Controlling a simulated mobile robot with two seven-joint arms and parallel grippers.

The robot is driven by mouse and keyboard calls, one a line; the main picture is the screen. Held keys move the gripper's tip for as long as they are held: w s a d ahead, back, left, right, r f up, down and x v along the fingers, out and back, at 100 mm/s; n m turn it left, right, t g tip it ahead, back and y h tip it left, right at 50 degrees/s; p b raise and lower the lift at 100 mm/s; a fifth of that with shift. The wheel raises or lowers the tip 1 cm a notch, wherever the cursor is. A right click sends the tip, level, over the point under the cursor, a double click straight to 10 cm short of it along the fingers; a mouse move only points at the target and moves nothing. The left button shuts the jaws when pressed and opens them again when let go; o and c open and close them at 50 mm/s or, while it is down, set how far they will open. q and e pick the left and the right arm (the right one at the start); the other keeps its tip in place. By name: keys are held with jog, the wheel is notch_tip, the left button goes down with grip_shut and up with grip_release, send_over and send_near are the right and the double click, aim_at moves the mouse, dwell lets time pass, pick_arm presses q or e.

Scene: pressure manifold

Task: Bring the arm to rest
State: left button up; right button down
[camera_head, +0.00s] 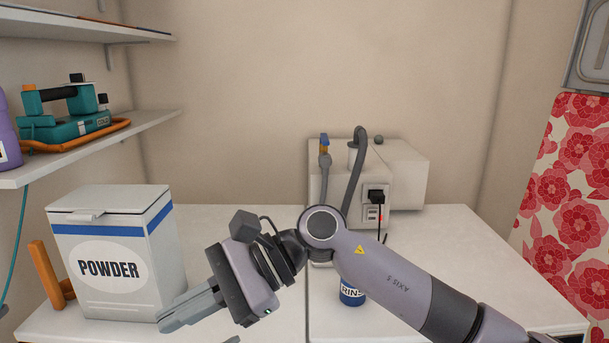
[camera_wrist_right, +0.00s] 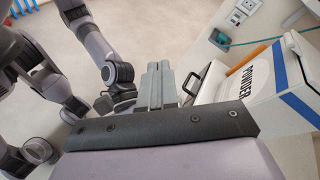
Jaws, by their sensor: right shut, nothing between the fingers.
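My right arm comes in from the lower right of the head view and reaches across the white counter. Its gripper (camera_head: 188,306) points to the lower left, in front of the white powder box. The long grey fingers are together and hold nothing. The fingers also show in the right wrist view (camera_wrist_right: 156,84), side by side and closed. Other purple-grey links of my own body fill the left of that view.
A white powder box (camera_head: 105,235) stands close to the right fingertips. A blue rinse container (camera_head: 352,294) is partly hidden behind my forearm. A white device (camera_head: 379,187) with a grey hose stands at the back. A shelf (camera_head: 150,129) juts out at left.

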jog(key=w+d+f+n+t+y+p, duration=0.1)
jog(key=w+d+f+n+t, duration=0.35)
jog(key=d+n+t, duration=0.6)
jog(key=w+d+f+n+t+y, duration=0.1)
jog(key=w+d+f+n+t, duration=0.35)
jog(key=n+t, duration=1.15)
jog(key=s+d+f+m+g+h, duration=0.35)
jog(key=d+f+m+h, duration=0.2)
jog(key=f, duration=0.25)
jog(key=s+d+f+m+g+h, duration=0.2)
jog(key=s+d+f+m+h, duration=0.2)
jog(key=d+f, duration=0.3)
pick_arm(q)
jog(key=s+a+f+m+g+y, duration=0.1)
jog(key=s+a+f+m+y, duration=0.2)
jog(key=s+a+f+m, duration=0.2)
jog(key=s+a+f+m+g+y+p, duration=0.1)
jog(key=s+a+f+m+y, duration=0.3)
jog(key=s+f+m, duration=0.7)
jog(key=m, duration=0.6)
jog(key=shift+s+a+g, duration=0.15)
jog(key=shift+a+g, duration=0.2)
jog(key=shift+g, duration=0.05)
pick_arm(e)
jog(key=s+d+f+m+g+h, duration=0.3)
jog(key=s+d+f+m+g, duration=0.2)
jog(key=s+f, duration=0.6)
jog(key=shift+s+d+f+m, duration=0.2)
jog(key=shift+s+d+m, duration=0.45)
jog(key=shift+d+m, duration=0.45)
